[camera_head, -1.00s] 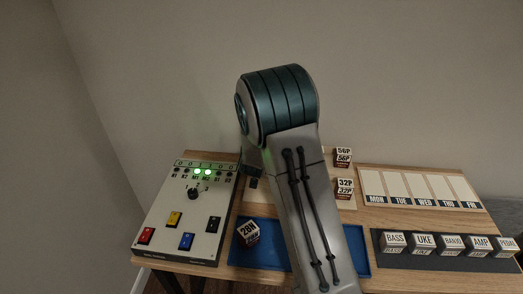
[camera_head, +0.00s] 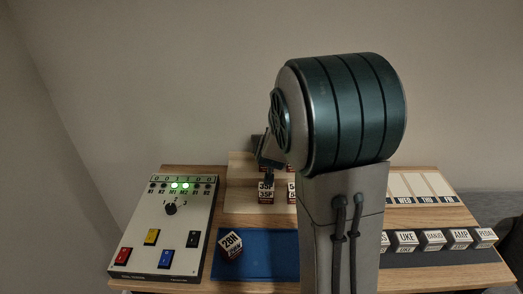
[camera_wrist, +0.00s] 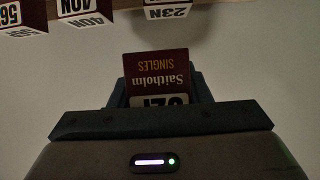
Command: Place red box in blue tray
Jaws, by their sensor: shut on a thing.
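In the wrist view, my gripper (camera_wrist: 160,95) is shut on a dark red box (camera_wrist: 156,68) with "Saitholm Singles" print and a white number band, partly hidden by the fingers. In the head view, my gripper (camera_head: 268,172) is at the back board, mostly hidden by my arm. A red and white box (camera_head: 266,191) shows right beneath it; I cannot tell whether this is the held one. The blue tray (camera_head: 268,262) lies at the front middle, its right part hidden by my arm. A box marked 28N (camera_head: 231,245) sits turned at its upper left.
A control panel (camera_head: 180,215) with coloured switches and two green lights stands left of the tray. Another box (camera_head: 291,191) is on the back board (camera_head: 240,190). Labelled blocks (camera_head: 433,240) line a dark strip at right. In the wrist view, more numbered boxes (camera_wrist: 85,20) show at the top.

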